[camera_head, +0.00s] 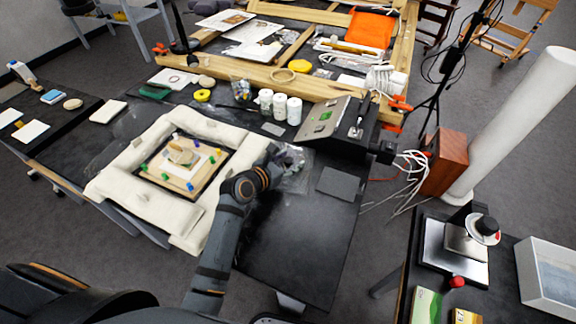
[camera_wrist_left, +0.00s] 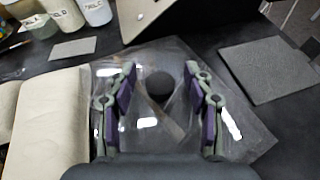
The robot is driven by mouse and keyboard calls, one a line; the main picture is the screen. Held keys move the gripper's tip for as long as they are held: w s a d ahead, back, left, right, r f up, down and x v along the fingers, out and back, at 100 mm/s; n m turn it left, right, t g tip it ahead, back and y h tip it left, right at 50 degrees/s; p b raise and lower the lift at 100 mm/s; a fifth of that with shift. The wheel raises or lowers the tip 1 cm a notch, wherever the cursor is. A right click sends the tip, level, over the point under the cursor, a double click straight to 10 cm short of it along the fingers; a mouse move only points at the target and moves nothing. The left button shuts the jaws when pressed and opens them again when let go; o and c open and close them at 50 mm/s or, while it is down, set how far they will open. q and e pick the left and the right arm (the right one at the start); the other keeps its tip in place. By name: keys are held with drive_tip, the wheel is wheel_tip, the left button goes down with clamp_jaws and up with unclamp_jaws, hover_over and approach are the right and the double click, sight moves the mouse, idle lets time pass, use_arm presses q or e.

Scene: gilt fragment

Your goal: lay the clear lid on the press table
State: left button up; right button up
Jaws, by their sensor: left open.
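The clear lid (camera_wrist_left: 228,120) is a transparent square sheet or shallow cover with a round dark knob (camera_wrist_left: 159,84). It lies on the black worktable, and its edge shows in the head view (camera_head: 298,182). My left gripper (camera_wrist_left: 160,72) is open, with one finger on each side of the knob in the picture; I cannot tell whether they touch it. In the head view the left gripper (camera_head: 284,163) partly hides the lid. A table at the lower right, which seems to be the press table (camera_head: 402,262), carries a metal press device (camera_head: 455,248).
A white padded frame (camera_head: 112,180) around a board with coloured pegs lies left of the gripper. White jars (camera_head: 279,106), a dark sloped device (camera_head: 338,123) and a grey square pad (camera_head: 339,184) are near. The front of the worktable is clear.

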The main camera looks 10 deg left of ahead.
use_arm(q)
drive_tip(key=shift+s, duration=0.1)
drive_tip(key=shift+a+r, duration=0.1)
drive_tip(key=shift+c, duration=1.2)
clamp_jaws()
drive_tip(key=shift+r, duration=0.5)
drive_tip(key=s+r, duration=0.1)
drive_tip(key=r, duration=0.1)
drive_tip(key=s+r, duration=0.1)
drive_tip(key=r, duration=0.1)
drive_tip(key=s+r, duration=0.2)
drive_tip(key=r, duration=0.1)
drive_tip(key=shift+a+p, duration=0.4)
drive_tip(key=d+r+p+v, duration=0.1)
drive_tip(key=d+p+v, duration=0.1)
drive_tip(key=v, duration=0.8)
drive_tip(key=shift+s+p, duration=0.6)
drive_tip(key=shift+p, duration=0.1)
